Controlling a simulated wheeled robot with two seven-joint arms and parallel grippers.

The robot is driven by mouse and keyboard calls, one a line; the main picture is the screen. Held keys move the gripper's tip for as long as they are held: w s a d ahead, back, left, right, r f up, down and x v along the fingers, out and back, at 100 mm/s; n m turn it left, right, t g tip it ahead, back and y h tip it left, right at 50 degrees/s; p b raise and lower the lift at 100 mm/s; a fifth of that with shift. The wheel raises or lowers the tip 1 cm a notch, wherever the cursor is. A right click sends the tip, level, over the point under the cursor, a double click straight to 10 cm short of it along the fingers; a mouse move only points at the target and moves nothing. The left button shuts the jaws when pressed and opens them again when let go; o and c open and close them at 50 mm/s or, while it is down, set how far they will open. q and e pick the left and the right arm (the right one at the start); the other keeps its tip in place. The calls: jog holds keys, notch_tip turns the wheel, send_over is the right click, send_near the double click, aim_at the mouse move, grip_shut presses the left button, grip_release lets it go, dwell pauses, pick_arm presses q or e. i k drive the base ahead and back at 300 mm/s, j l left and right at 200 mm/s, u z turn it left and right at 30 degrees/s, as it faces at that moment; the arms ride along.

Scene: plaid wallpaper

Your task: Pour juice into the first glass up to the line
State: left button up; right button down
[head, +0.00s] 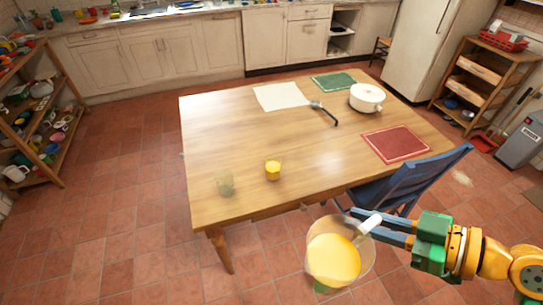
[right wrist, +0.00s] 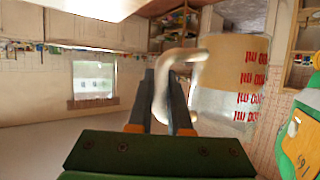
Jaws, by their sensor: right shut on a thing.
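A clear jug (head: 313,240) with yellow juice (head: 334,259) in it is held in front of the table, beyond its near edge and above the floor. My right gripper (head: 362,225) is shut on its pale handle (head: 369,224). In the right wrist view the handle (right wrist: 160,92) is between the fingers, and red markings show on the jug wall (right wrist: 225,80). On the table, one glass (head: 225,183) looks empty and greenish. Another glass (head: 273,170) to its right holds yellow juice. Any fill line is too small to see. My left gripper is out of view.
The wooden table (head: 225,140) has free room around the glasses. Farther back are a white pot (head: 367,97), a ladle (head: 324,111), a white cloth (head: 281,96), a green mat (head: 334,81) and a red mat (head: 396,144). A blue chair (head: 425,180) stands at the right edge.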

aim_at(273, 164)
jog(key=i+l+u, duration=0.4)
jog(key=i+l, duration=0.15)
jog(key=l, duration=0.2)
jog(key=i+l+u, duration=0.2)
jog(key=l, duration=0.2)
jog(key=i+l+u, duration=0.3)
jog(key=i+l, duration=0.15)
jog(key=i+l+u, duration=0.25)
jog(key=l, duration=0.35)
jog(key=i, duration=0.1)
